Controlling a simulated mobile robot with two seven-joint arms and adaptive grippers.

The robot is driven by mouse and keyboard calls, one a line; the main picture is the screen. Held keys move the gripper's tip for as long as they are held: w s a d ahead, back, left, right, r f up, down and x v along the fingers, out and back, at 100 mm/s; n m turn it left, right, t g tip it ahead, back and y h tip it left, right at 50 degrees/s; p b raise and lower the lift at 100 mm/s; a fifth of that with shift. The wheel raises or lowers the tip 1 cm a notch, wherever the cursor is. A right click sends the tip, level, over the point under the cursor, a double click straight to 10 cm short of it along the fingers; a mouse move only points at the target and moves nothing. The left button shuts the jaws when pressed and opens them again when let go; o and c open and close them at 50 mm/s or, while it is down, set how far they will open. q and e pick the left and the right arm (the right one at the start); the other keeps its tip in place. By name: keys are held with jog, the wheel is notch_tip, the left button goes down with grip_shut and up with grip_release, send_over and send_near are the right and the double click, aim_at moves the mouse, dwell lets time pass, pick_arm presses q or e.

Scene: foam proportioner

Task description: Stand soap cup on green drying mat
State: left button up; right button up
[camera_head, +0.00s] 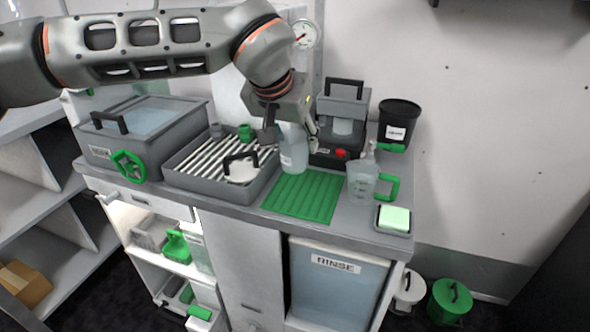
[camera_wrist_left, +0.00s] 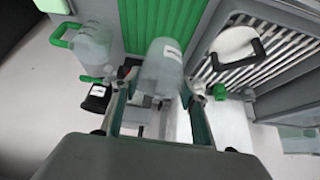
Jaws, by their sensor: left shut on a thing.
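The soap cup (camera_head: 294,152) is a translucent cup with a white label. My left gripper (camera_head: 291,135) is shut on it from behind, one finger on each side. The cup looks upright, with its lower end at the back edge of the green drying mat (camera_head: 300,200); I cannot tell whether it touches the mat. The left wrist view shows the cup (camera_wrist_left: 163,65) between the fingers (camera_wrist_left: 157,92), with the ribbed green mat (camera_wrist_left: 135,40) beyond it. The mat looks bare otherwise. My right gripper is not in view.
A clear jug (camera_head: 361,182) with a green handle stands right of the mat. A grey rack tray (camera_head: 195,182) borders the mat's left. A grey machine (camera_head: 342,112) and black bucket (camera_head: 399,122) stand behind.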

aim_at(294, 167)
pick_arm(q)
notch_tip(294, 167, down, 2)
jog(key=shift+f, duration=0.2)
notch_tip(294, 167, down, 4)
jog(key=shift+f+b, duration=0.15)
jog(key=shift+b, duration=0.45)
jog(key=shift+f, duration=0.25)
jog(key=shift+r, duration=0.1)
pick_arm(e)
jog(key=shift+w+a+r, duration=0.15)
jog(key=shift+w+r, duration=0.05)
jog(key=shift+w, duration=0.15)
pick_arm(q)
jog(key=o, duration=0.9)
jog(key=shift+f, duration=0.2)
jog(key=shift+o, duration=0.5)
jog(key=shift+r, duration=0.1)
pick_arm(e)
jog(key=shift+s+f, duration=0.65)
